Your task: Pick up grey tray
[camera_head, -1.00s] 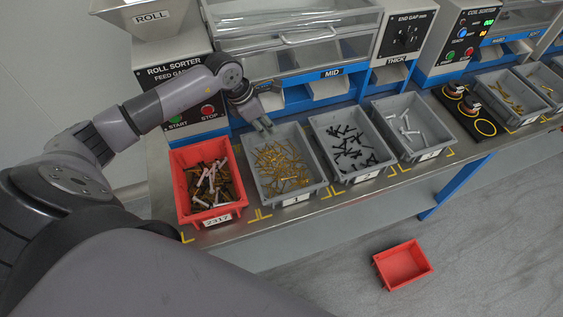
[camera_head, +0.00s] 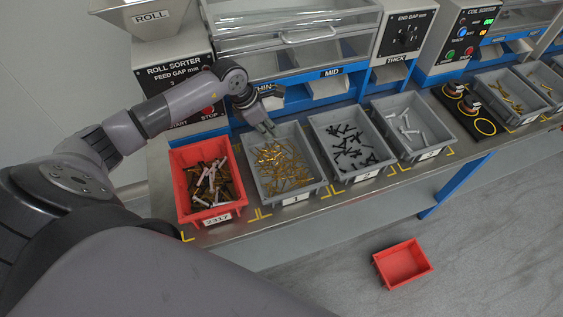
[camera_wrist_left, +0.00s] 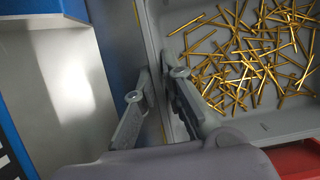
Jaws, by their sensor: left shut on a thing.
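A grey tray (camera_head: 317,188) labelled 1 stands on the bench with many thin brass-coloured pins (camera_head: 281,166) in it. It fills the right of the left wrist view (camera_wrist_left: 268,128). My left gripper (camera_head: 268,128) is at the tray's back rim, near its left corner. In the left wrist view its fingers (camera_wrist_left: 160,98) lie on either side of the tray wall, one outside and one inside, and are shut on it. The tray appears to rest on the bench. My right gripper is not in view.
A red tray (camera_head: 183,206) with mixed pins stands close on the left. Grey trays with black pins (camera_head: 352,176) and pale pins (camera_head: 425,155) stand on the right. The sorter machine (camera_head: 290,62) rises behind. An empty red tray (camera_head: 402,263) lies on the floor.

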